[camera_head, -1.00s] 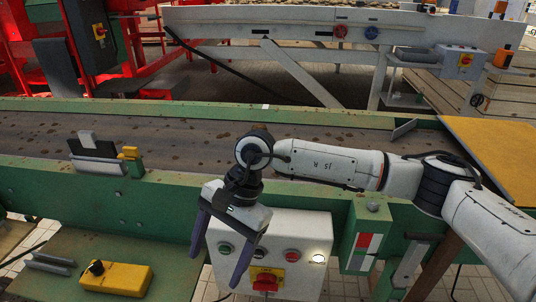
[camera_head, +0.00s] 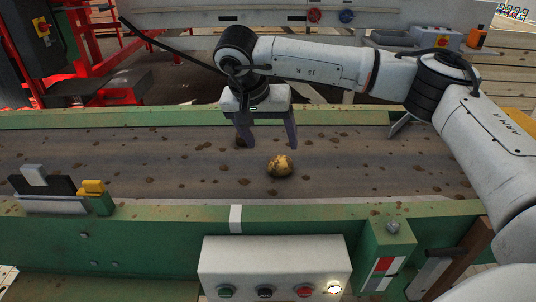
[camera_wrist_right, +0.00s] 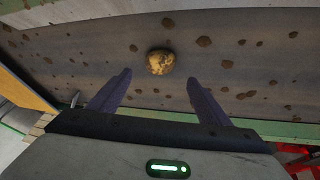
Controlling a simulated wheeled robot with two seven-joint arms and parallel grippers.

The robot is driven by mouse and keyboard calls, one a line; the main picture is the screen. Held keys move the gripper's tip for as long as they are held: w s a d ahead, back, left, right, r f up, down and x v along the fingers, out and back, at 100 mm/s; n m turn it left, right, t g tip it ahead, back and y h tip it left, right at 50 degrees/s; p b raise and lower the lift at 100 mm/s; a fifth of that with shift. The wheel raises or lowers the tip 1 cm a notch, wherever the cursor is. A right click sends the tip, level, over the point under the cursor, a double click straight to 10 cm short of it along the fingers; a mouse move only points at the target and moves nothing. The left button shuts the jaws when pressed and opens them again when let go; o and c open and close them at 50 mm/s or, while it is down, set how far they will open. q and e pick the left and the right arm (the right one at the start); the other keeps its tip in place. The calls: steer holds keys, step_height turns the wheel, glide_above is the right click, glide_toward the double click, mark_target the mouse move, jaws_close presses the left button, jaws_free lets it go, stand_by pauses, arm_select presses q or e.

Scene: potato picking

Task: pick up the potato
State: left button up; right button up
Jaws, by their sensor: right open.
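A yellow-brown potato (camera_head: 280,165) lies on the dark, dirt-spotted conveyor belt (camera_head: 130,160), in the middle of the head view. It also shows in the right wrist view (camera_wrist_right: 160,62), beyond the fingertips and between their lines. My right gripper (camera_head: 267,143) is open and empty, fingers pointing down over the belt. Its fingertips are just behind and slightly left of the potato in the head view, apart from it. Both fingers show in the right wrist view (camera_wrist_right: 160,80). My left gripper is not in view.
Green side rails (camera_head: 330,215) border the belt. A white control box (camera_head: 275,256) with several buttons hangs on the near rail. A black bracket with a yellow block (camera_head: 93,187) stands at the near left. Dirt clumps dot the belt, otherwise clear around the potato.

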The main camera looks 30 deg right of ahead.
mark_target(279, 160)
steer(key=x, duration=0.5)
steer(key=shift+s, duration=0.15)
steer(key=p+x, duration=0.1)
steer(key=x, duration=0.3)
steer(key=shift+d+f, duration=0.1)
steer(key=shift+f, duration=0.35)
steer(key=c, duration=1.2)
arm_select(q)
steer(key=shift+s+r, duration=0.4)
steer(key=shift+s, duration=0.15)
arm_select(e)
steer(key=shift+o, duration=0.2)
